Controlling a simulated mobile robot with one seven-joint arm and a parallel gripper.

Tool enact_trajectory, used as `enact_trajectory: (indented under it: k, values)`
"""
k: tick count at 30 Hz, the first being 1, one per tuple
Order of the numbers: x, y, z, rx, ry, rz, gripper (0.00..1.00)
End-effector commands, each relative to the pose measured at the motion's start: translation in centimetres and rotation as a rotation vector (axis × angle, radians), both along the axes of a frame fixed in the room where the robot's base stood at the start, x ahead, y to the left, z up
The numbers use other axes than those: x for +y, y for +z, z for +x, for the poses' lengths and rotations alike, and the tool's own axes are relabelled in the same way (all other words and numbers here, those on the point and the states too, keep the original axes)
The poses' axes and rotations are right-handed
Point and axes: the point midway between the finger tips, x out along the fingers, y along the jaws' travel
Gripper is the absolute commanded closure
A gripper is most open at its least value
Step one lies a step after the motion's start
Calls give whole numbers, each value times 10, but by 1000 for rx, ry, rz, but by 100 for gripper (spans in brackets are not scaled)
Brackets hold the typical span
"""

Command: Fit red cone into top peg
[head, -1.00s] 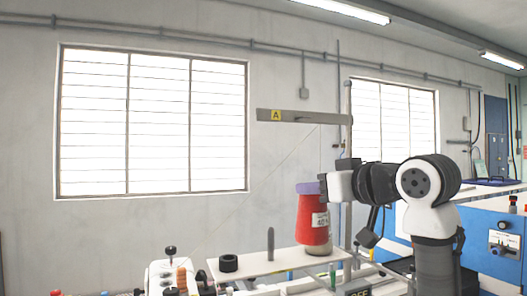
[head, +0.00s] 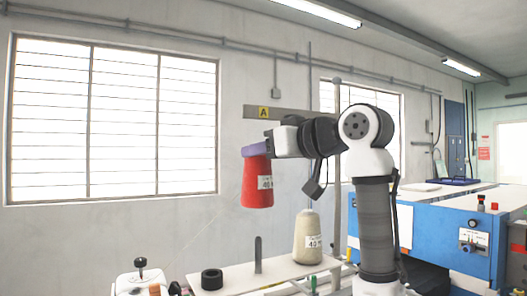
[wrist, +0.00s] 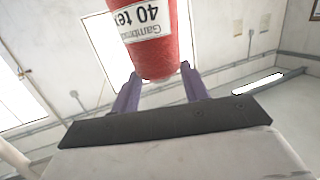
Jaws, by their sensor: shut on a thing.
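My gripper (head: 257,149), with purple fingers, is shut on the red cone (head: 257,184) near its upper end. The cone has a white label and hangs roughly upright in the air. In the wrist view the red cone (wrist: 150,45) sits between the purple fingers (wrist: 160,72). A dark grey upright peg (head: 258,254) stands bare on the white shelf (head: 290,270). In the head view the cone appears above this peg, with a visible gap; their depth alignment is hard to tell.
A beige cone (head: 307,238) with a label stands on the shelf right of the peg. A black ring (head: 212,279) lies at its left. A blue machine (head: 440,232) is at right.

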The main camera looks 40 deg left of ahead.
Motion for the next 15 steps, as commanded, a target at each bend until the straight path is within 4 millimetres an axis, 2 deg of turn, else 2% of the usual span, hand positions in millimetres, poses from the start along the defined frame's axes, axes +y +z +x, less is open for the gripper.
enact_trajectory:
  k: [4,15]
  values:
    - [-3,0,-2,-16,-50,-2,95]
    - [-2,-31,-1,-12,-46,-3,95]
